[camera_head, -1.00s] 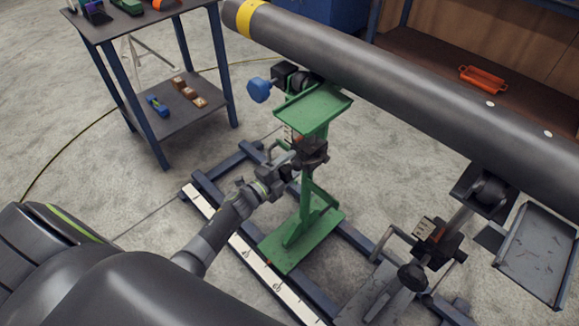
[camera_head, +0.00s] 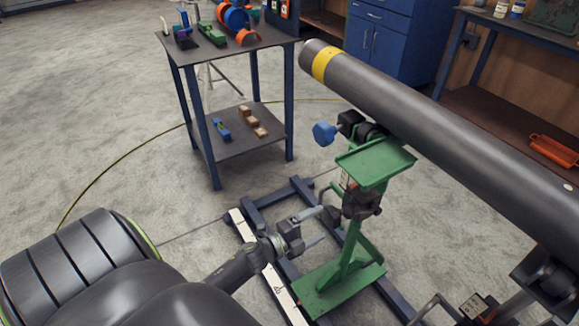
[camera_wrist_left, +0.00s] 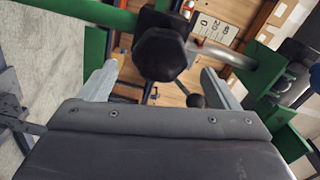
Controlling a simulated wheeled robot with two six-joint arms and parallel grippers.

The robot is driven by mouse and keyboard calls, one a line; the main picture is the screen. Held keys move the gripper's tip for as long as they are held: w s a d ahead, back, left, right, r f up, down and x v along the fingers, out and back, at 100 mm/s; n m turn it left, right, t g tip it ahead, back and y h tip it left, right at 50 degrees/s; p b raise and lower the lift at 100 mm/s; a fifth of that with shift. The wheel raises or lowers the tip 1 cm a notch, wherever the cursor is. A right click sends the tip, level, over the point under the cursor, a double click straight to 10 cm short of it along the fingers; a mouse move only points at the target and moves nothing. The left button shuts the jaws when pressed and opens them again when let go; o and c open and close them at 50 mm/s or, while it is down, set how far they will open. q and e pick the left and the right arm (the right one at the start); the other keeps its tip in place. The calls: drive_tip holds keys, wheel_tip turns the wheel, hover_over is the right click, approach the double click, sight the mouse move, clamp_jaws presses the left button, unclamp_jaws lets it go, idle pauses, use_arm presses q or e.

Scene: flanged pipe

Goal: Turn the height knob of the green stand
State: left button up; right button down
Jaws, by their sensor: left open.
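The green stand (camera_head: 338,285) stands under the dark pipe (camera_head: 430,120), with a small tray-like plate (camera_head: 376,163) near its top. Its black height knob (camera_head: 331,216) sticks out to the left of the clamp on its post. In the left wrist view the knob (camera_wrist_left: 160,53) is a dark faceted block straight ahead. My left gripper (camera_head: 321,226) is open and empty, just left of the knob. In the wrist view its fingers (camera_wrist_left: 160,75) are apart on either side of the knob, and I see no contact. My right gripper is not in view.
A blue knob (camera_head: 323,133) sits higher, beside the pipe. Dark blue floor rails (camera_head: 296,190) run around the stand's foot. A blue-legged table (camera_head: 245,52) with several parts stands behind left. The floor left of the rails is mostly clear.

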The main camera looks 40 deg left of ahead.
use_arm(q)
drive_tip(key=v, duration=0.9)
drive_tip(key=shift+b, duration=0.3)
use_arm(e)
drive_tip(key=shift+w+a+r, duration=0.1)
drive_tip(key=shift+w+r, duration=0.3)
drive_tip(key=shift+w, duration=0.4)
